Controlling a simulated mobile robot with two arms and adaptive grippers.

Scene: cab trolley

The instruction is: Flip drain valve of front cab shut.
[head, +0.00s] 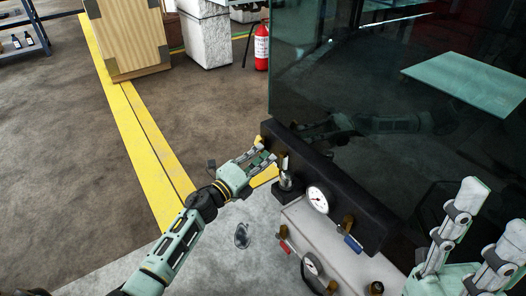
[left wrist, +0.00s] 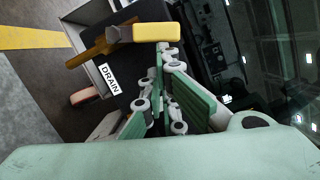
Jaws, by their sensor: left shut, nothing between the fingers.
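The drain valve shows in the left wrist view as a brass body (left wrist: 96,50) with a yellow lever (left wrist: 157,33), beside a white DRAIN label (left wrist: 109,80). In the head view the yellow lever (head: 264,177) shows at the left end of the dark panel (head: 335,205), partly hidden by my left gripper. My left gripper (head: 266,159) is shut and empty, right at the lever. In the left wrist view its fingertips (left wrist: 166,52) are close to the lever's edge; I cannot tell whether they touch. My right gripper (head: 492,208) is open and empty at the right.
Below are a red-handled valve (head: 285,246) and another gauge (head: 313,264). A large glass pane (head: 335,85) rises behind the panel. Open floor lies to the left.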

